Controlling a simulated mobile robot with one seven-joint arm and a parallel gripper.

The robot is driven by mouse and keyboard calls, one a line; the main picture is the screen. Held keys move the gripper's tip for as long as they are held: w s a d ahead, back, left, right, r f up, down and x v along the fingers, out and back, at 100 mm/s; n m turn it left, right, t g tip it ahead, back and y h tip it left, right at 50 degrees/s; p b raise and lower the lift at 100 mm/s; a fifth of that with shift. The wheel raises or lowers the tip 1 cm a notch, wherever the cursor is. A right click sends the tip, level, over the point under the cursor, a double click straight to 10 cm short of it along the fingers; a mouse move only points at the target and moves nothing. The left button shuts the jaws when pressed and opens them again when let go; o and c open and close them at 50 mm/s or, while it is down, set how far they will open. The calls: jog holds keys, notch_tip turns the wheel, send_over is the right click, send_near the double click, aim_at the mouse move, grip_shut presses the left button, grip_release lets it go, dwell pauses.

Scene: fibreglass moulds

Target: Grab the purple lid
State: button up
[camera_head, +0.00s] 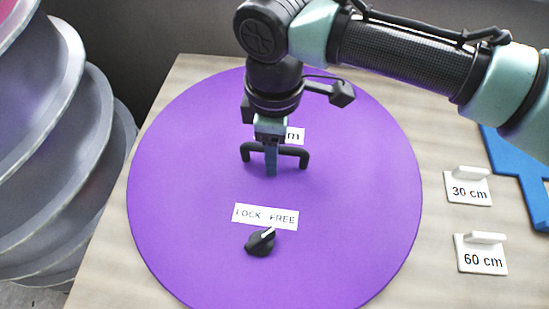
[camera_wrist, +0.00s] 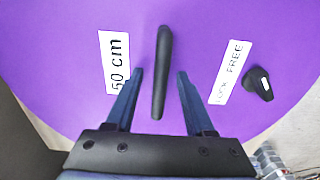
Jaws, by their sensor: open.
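The purple lid (camera_head: 180,200) is a large flat disc lying on the wooden table, and it fills much of the wrist view (camera_wrist: 60,60). A black bar handle (camera_head: 300,154) stands near its upper middle. My gripper (camera_head: 271,170) is over the handle, pointing down. In the wrist view the open fingers (camera_wrist: 160,72) lie on either side of the handle (camera_wrist: 162,60), with a gap visible on both sides. A black knob (camera_head: 261,243) sits below a "LOCK FREE" label (camera_head: 265,216); its white pointer leans up right, towards FREE.
A label reading "50 cm" (camera_wrist: 115,58) lies beside the handle. White tags marked 30 cm (camera_head: 468,190) and 60 cm (camera_head: 482,257) and a blue piece (camera_head: 515,165) lie on the table (camera_head: 440,230) at right. Stacked grey round moulds (camera_head: 50,150) stand at left.

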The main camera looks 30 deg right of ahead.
jog(key=shift+c, duration=0.3)
grip_shut()
jog(key=shift+r, duration=0.1)
dwell(1.0)
